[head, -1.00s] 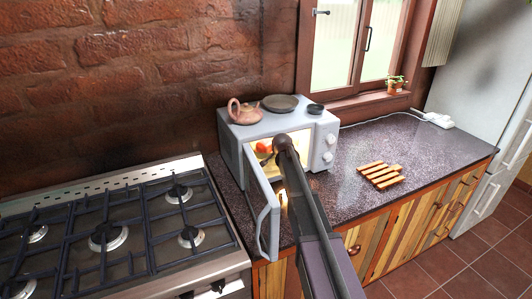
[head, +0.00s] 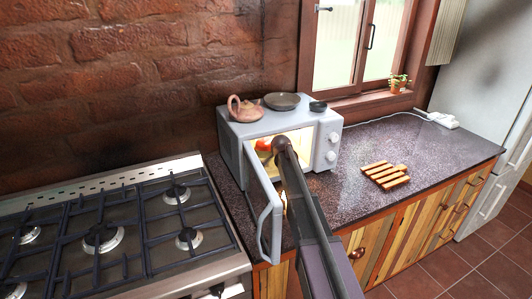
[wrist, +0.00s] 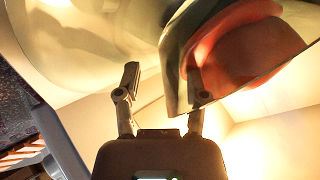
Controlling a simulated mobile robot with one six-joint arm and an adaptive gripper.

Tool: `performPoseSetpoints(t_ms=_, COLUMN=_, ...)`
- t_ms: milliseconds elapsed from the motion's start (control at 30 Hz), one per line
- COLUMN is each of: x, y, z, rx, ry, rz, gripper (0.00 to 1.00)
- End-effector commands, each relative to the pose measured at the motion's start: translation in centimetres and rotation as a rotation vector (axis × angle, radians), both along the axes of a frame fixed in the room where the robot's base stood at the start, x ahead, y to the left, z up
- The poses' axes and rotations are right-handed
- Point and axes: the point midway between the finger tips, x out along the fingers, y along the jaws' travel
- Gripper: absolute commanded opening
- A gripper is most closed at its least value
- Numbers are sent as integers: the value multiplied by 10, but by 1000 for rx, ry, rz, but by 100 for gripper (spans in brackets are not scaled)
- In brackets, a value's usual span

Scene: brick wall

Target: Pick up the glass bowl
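The clear glass bowl (wrist: 178,58) shows at the upper right of the wrist view, tilted in the picture, with a red-orange thing (wrist: 245,50) in or behind it. In the head view a red thing (head: 264,145) shows inside the lit microwave (head: 235,150); the bowl itself is hard to make out there. My gripper (wrist: 163,72) is open, with its two fingers apart. The right finger overlaps the bowl's edge; I cannot tell whether it touches. The left finger is clear of the bowl. In the head view my arm reaches into the microwave and hides the fingers.
The microwave door (head: 268,220) stands open left of my arm. A teapot (head: 243,110), a dark dish (head: 283,101) and a small black bowl (head: 318,107) stand on top. A wooden board (head: 385,174) lies on the counter to the right. The stove (head: 110,235) is at left.

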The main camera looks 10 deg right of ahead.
Motion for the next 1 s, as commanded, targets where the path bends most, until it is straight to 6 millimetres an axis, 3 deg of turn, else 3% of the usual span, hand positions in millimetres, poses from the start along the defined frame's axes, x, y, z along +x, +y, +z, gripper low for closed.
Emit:
performPoseSetpoints(t_ms=567, x=0, y=12, z=-2, rx=0, ry=3, rz=11, gripper=49)
performPoseSetpoints(t_ms=600, x=0, y=12, z=-2, rx=0, ry=4, rz=12, gripper=44)
performPoseSetpoints(t_ms=733, x=0, y=13, z=-2, rx=0, ry=4, rz=12, gripper=5)
performPoseSetpoints(t_ms=767, x=0, y=13, z=-2, rx=0, ry=4, rz=12, gripper=0)
performPoseSetpoints(t_ms=1000, x=0, y=13, z=-1, rx=0, ry=1, rz=12, gripper=0)
